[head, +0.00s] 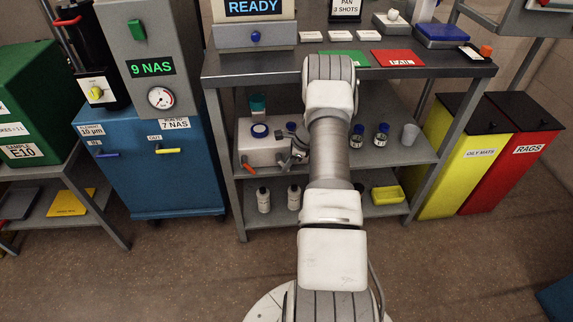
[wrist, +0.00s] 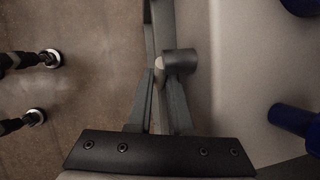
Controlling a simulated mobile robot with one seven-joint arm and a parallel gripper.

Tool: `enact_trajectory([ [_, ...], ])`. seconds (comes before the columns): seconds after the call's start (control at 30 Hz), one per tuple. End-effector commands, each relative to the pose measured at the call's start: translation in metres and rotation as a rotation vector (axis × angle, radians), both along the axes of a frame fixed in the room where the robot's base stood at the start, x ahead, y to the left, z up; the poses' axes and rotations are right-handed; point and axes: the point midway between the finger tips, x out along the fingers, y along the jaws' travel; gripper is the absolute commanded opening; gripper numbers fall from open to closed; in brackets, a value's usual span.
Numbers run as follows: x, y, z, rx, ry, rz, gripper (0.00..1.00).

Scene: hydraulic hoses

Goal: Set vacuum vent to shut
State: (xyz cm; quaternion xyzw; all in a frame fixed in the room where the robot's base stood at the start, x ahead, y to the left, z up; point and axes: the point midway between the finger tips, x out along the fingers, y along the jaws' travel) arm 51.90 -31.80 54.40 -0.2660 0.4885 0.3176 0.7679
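In the head view, a pale box-like unit (head: 262,143) with a blue cap stands on the middle shelf. My gripper (head: 294,146) is at the unit's right side, partly hidden by my arm. In the wrist view, my two fingers (wrist: 160,82) are close together beside the pale unit (wrist: 235,75). A short dark cylinder (wrist: 181,61) with a pale end is at their tips. Whether the fingers grip it is unclear. I cannot read any vent label.
Bottles with blue caps (head: 382,134) and a grey cup (head: 410,133) stand right of my arm. White bottles (head: 264,199) and a yellow tray (head: 387,195) are on the lower shelf. The worktop (head: 440,68) overhangs the unit.

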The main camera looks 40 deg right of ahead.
Motion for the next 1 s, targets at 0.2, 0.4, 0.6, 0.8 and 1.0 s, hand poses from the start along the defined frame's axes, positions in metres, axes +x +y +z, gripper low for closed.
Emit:
enact_trajectory([
  [0.2,0.000,0.000,0.001,-0.003,0.002,0.001,0.00],
  [0.4,0.000,0.000,0.003,-0.040,0.026,0.002,0.00],
  [0.6,-0.001,0.000,0.008,-0.138,0.085,0.006,0.00],
  [0.8,-0.001,-0.002,0.012,-0.277,0.169,0.007,0.00],
  [1.0,-0.001,-0.002,0.014,-0.426,0.258,0.010,0.00],
])
